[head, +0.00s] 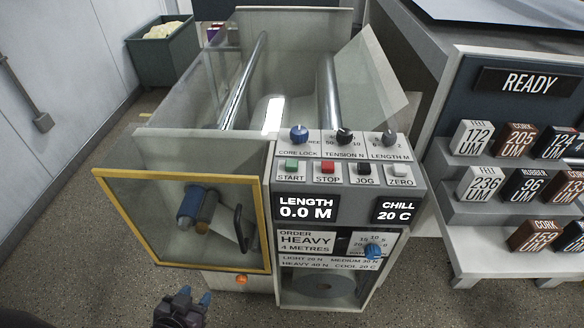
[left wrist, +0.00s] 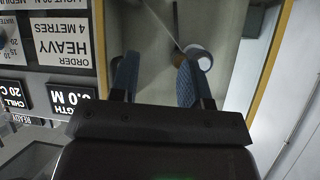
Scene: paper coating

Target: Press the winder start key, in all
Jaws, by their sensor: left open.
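The green start key (head: 291,165) is at the left end of the key row on the winder's sloping panel (head: 345,150), above its START label. The red stop key (head: 328,167), black jog key (head: 363,168) and white zero key (head: 397,169) stand to its right. The display (head: 307,207) below reads LENGTH 0.0 M. My left gripper (head: 195,296) is low in front of the winder, below and left of the start key and well apart from it. In the left wrist view its blue fingers (left wrist: 157,82) are apart with nothing between them. My right gripper is not in view.
A yellow-framed clear guard (head: 180,264) covers the winder's front left, with a blue-ended core (head: 197,203) and a black handle (head: 241,229) there. An order card (head: 307,241) reads HEAVY, 4 METRES. A rack (head: 500,190) of labelled blocks under a READY sign stands right. Floor at lower left is clear.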

